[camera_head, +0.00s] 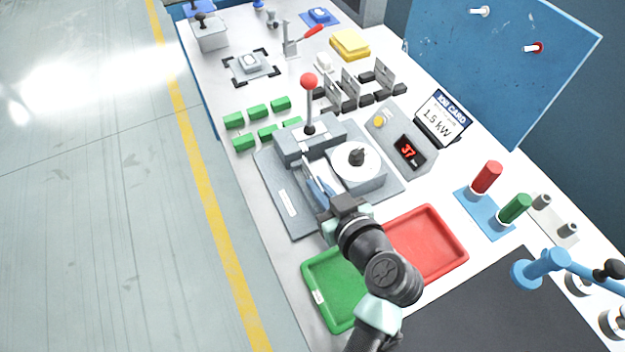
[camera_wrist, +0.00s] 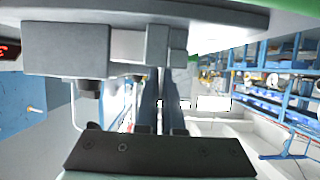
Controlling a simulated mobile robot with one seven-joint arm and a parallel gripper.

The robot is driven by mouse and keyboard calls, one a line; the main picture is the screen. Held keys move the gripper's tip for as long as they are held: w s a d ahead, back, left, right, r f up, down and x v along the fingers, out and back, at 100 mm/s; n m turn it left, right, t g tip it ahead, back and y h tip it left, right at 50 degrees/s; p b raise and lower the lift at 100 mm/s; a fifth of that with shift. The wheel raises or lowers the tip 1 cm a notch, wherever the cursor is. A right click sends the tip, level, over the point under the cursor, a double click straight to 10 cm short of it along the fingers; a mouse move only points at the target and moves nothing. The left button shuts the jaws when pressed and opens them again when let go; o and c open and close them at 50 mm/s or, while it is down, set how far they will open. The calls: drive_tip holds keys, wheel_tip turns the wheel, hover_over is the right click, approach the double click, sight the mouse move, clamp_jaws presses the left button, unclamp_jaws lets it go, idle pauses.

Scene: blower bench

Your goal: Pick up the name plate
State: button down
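Several small grey plates with dark markings stand upright in black holders behind the grey press; one plate (camera_head: 384,75) is at the right of the group, another (camera_head: 350,86) left of it. I cannot tell which one is the name plate. My gripper (camera_head: 313,179) is low over the press base, left of the round white-topped turntable (camera_head: 345,176). In the wrist view its two long blue-grey fingers (camera_wrist: 160,95) lie close together with a narrow gap. Whether a thin plate is between them is unclear.
The press (camera_head: 305,142) has a red-knobbed lever (camera_head: 309,82) rising near my fingers. A green tray (camera_head: 322,282) and a red tray (camera_head: 440,240) lie on either side of my arm. A grey display box (camera_head: 402,140) stands right of the turntable.

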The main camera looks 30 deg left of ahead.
wheel_tip(320, 180, up, 10)
drive_tip(key=shift+p, duration=0.55)
idle(0.6)
